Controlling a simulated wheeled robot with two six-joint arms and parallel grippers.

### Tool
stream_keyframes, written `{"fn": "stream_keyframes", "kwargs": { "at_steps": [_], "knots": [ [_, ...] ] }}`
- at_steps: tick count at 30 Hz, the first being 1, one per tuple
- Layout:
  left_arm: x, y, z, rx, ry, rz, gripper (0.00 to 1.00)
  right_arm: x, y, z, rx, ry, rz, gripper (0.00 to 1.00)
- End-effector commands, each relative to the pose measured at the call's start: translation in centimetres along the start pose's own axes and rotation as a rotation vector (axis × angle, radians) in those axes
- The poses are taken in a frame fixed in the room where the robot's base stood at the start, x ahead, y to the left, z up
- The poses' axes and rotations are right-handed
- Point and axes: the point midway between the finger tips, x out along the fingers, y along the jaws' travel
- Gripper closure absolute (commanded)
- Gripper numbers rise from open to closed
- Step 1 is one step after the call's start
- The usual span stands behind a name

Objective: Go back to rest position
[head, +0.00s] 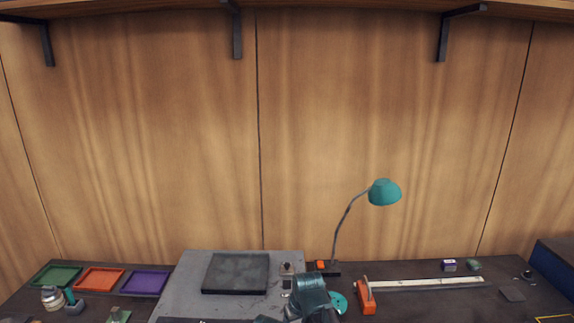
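Neither of my grippers can be made out in the head view. A grey-teal rounded piece (311,291), perhaps a pipe part, stands at the bottom centre, cut off by the lower edge. I cannot tell its full shape. A flat teal disc (338,302) lies just to its right. A grey board (174,304) lies on the dark bench, with a black square plate (236,273) on its back part.
Green (55,274), orange (99,279) and purple (146,282) trays sit at the left. An orange tool (366,297) and a pale ruler-like bar (430,283) lie right. A shelf (340,5) spans the top.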

Motion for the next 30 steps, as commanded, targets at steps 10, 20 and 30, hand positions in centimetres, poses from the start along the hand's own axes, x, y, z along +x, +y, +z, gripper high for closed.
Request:
{"fn": "stream_keyframes", "kwargs": {
  "at_steps": [10,20,30],
  "knots": [
    [5.9,0.5,-0.3,0.004,0.001,-0.001,0.50,3.8,-2.4,10.0,0.009,-0.150,0.024,0.36],
    [11.9,1.1,-0.7,0.009,0.001,-0.002,0.50,6.5,-4.3,21.9,0.034,-0.344,0.084,0.36],
    [12.2,1.1,-0.7,0.009,0.001,-0.003,0.50,6.3,-4.4,23.3,0.041,-0.378,0.098,0.36]
  ]
}}
